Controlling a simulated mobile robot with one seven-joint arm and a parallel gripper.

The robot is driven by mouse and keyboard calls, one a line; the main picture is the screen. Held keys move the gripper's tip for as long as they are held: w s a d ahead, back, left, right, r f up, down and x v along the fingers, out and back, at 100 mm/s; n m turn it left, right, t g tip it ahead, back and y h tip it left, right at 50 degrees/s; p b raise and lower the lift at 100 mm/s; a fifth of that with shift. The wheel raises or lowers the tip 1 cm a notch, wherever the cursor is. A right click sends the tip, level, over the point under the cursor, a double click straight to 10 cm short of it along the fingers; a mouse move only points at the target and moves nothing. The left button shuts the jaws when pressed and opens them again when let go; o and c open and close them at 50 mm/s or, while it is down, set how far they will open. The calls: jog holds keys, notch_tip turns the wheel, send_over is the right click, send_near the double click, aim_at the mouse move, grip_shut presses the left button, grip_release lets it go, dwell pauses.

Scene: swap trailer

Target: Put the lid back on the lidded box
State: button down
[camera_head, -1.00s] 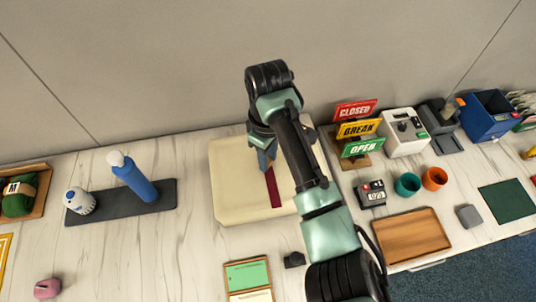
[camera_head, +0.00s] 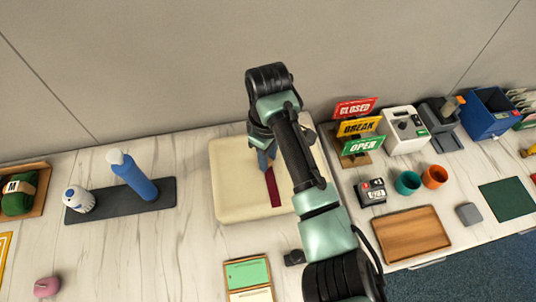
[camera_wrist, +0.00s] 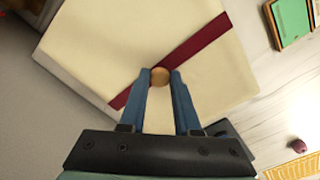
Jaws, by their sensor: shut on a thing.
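The cream lidded box (camera_head: 228,209) stands on the table at the middle, close to the back wall. Its lid (camera_head: 232,170) has a dark red stripe and a small round wooden knob. My gripper (camera_head: 264,162) comes down over the lid, partly hidden by my arm. In the wrist view my blue fingers (camera_wrist: 160,82) are shut on the knob (camera_wrist: 160,76) of the lid (camera_wrist: 115,45). The lid covers the box top. I cannot tell whether it is fully seated or held slightly above the rim.
To the right are stacked signs (camera_head: 358,128), a white machine (camera_head: 402,132) and a wooden tray (camera_head: 412,236). A green card in a frame (camera_head: 246,273) lies in front.

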jog(key=shift+p, duration=0.35)
dwell(0.6)
jog(key=c, duration=0.5)
grip_release()
jog(key=shift+c, duration=0.2)
jog(key=o, duration=0.5)
jog(key=shift+r+p, duration=3.5)
jog(key=shift+p, duration=0.1)
